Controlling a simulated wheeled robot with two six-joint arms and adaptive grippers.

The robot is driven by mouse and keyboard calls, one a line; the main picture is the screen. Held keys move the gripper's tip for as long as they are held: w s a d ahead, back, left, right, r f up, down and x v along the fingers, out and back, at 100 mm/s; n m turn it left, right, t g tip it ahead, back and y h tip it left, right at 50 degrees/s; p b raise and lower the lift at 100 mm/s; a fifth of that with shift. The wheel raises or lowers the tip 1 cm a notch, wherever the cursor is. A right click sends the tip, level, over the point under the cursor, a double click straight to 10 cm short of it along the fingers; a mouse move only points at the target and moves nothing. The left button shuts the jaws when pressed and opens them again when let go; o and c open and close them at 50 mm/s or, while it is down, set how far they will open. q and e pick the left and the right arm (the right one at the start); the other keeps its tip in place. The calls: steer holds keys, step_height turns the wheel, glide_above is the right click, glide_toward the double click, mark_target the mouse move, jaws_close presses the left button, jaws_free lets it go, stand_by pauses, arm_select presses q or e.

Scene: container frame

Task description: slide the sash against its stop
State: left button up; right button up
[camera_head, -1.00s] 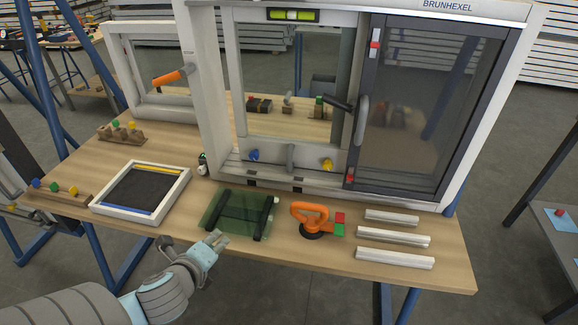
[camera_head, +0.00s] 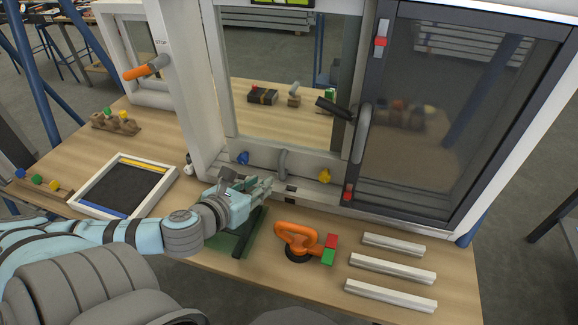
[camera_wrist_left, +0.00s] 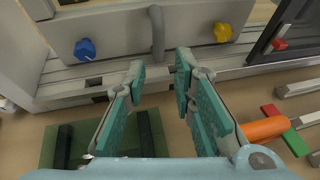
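The window frame (camera_head: 188,90) stands upright on the bench. A dark-framed glazed sash (camera_head: 377,80) with a grey upright handle (camera_head: 362,135) fills its right side. A light-framed pane is on the left, its lower rail (camera_head: 264,163) carrying a grey upright bar handle (camera_head: 283,162) between a blue knob (camera_head: 243,158) and a yellow knob (camera_head: 324,176). The word STOP (camera_head: 160,42) shows on the left jamb. My left gripper (camera_head: 268,185) is in front of this rail. In the left wrist view its fingers (camera_wrist_left: 158,72) are open, empty, apart from the bar handle (camera_wrist_left: 157,32). My right gripper is out of view.
Below my left gripper lies a green glass plate (camera_head: 226,244) with dark bars. An orange suction lifter (camera_head: 297,239) and several white profiles (camera_head: 392,266) lie to the right. A framed dark tray (camera_head: 122,190) is on the left. An orange handle (camera_head: 140,72) sticks out nearby.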

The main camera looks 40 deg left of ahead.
mark_target(279, 171)
arm_select(q)
steer(key=b+x, duration=0.4)
steer(key=x, duration=0.7)
steer(key=shift+w+a+f+b, duration=0.1)
steer(key=shift+a+f+b, duration=0.05)
steer(key=shift+b, duration=0.25)
steer(key=shift+w+f, duration=0.1)
steer(key=shift+w, duration=0.3)
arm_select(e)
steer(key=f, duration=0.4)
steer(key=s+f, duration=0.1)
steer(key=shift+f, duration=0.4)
arm_select(q)
jaws_close()
